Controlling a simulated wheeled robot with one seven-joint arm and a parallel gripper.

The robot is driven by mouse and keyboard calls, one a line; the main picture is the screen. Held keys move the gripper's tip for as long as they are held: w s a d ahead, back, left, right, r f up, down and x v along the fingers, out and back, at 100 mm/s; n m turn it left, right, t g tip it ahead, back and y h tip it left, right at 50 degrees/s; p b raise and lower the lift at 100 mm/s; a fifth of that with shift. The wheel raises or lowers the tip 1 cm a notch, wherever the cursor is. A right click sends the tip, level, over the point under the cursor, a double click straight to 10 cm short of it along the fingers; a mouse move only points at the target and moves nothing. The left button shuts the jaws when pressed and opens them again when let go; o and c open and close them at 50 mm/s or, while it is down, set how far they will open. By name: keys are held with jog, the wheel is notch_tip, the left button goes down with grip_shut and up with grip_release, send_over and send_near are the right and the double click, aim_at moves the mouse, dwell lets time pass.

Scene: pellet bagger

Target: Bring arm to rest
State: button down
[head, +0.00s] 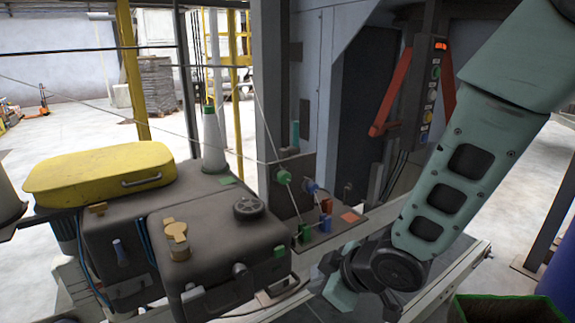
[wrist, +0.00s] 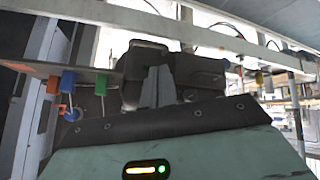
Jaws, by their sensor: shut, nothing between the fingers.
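My arm comes in from the top right of the head view and bends at a dark round joint near the bottom. A small teal part of my wrist shows left of that joint. The fingertips cannot be made out in the head view. In the wrist view my gripper (wrist: 157,86) shows as two grey fingers close together, shut with nothing between them. Behind the fingers is the dark machine body, at a distance I cannot judge.
A dark sewing-type machine (head: 215,235) with a yellow cover (head: 100,173) stands left of my arm. A small panel with coloured knobs (head: 330,232) is close left of it. A control box (head: 433,90) with red arms is behind. A green-rimmed bin (head: 505,306) is at bottom right.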

jog(key=s+d+m+g+h+b, duration=0.2)
jog(key=s+d+b, duration=0.1)
jog(key=s, duration=0.7)
jog(key=s+d+m+g+h+b, duration=0.3)
jog(key=s+d+b, duration=0.1)
jog(key=s, duration=0.6)
jog(key=shift+s+d, duration=0.15)
jog(key=shift+d, duration=0.5)
